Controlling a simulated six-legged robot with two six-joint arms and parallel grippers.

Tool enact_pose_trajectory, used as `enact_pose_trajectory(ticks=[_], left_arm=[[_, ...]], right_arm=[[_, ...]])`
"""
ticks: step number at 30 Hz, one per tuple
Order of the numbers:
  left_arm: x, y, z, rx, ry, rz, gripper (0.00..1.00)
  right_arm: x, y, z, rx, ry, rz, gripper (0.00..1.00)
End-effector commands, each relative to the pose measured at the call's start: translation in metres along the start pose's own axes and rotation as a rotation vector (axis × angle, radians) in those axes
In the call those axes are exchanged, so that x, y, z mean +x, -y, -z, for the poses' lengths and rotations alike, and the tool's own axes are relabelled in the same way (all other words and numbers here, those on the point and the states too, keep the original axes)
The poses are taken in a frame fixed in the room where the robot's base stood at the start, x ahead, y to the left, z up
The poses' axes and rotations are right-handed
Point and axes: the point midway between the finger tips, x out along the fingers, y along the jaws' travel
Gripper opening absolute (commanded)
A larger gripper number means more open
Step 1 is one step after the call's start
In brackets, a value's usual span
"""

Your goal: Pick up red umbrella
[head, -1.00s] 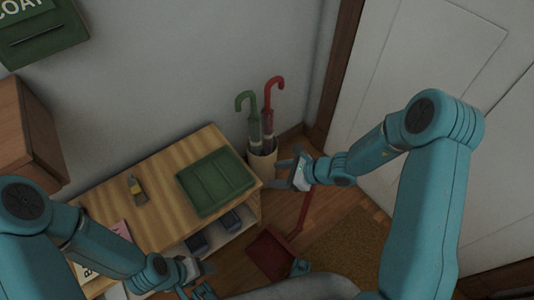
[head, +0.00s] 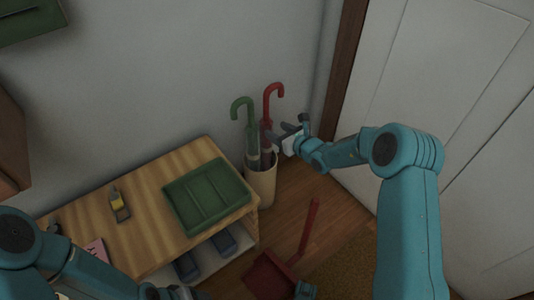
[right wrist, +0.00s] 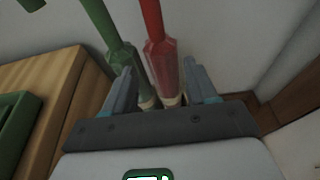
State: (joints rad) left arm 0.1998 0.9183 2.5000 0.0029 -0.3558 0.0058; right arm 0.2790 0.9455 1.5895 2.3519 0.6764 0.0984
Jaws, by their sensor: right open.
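The red umbrella (head: 266,118) stands upright in a cream holder (head: 262,186) in the corner, its hooked handle at the top. It also shows in the right wrist view (right wrist: 160,57). A green umbrella (head: 250,135) stands beside it on the left. My right gripper (head: 284,132) is open at the red umbrella, just above the holder's rim. In the right wrist view the red shaft runs between the two fingers, nearer the middle. The green one passes close to the left finger. Contact cannot be told. My left gripper is mostly cut off at the bottom edge.
A red dustpan (head: 268,275) lies on the floor in front. A white door (head: 440,90) is at the right.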

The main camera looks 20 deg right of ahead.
Motion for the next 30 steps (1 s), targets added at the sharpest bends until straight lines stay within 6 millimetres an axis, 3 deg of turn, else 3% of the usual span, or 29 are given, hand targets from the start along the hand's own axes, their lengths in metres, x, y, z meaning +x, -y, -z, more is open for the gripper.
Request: enact_pose_trajectory(ticks=[9,19,22,30], left_arm=[[0.022,0.009,0.012,0.001,-0.037,-0.001,0.68],[0.023,0.009,0.014,0.004,-0.046,-0.001,0.68],[0.023,0.009,0.014,0.004,-0.046,-0.001,0.68],[0.022,0.009,0.014,0.004,-0.045,-0.001,0.68]], right_arm=[[0.046,0.002,0.002,-0.003,0.002,-0.001,0.57],[0.052,0.002,-0.001,-0.001,0.000,0.000,0.57],[0.052,0.002,-0.001,-0.001,0.000,0.000,0.25],[0.052,0.003,-0.003,-0.002,0.003,0.001,0.24]])
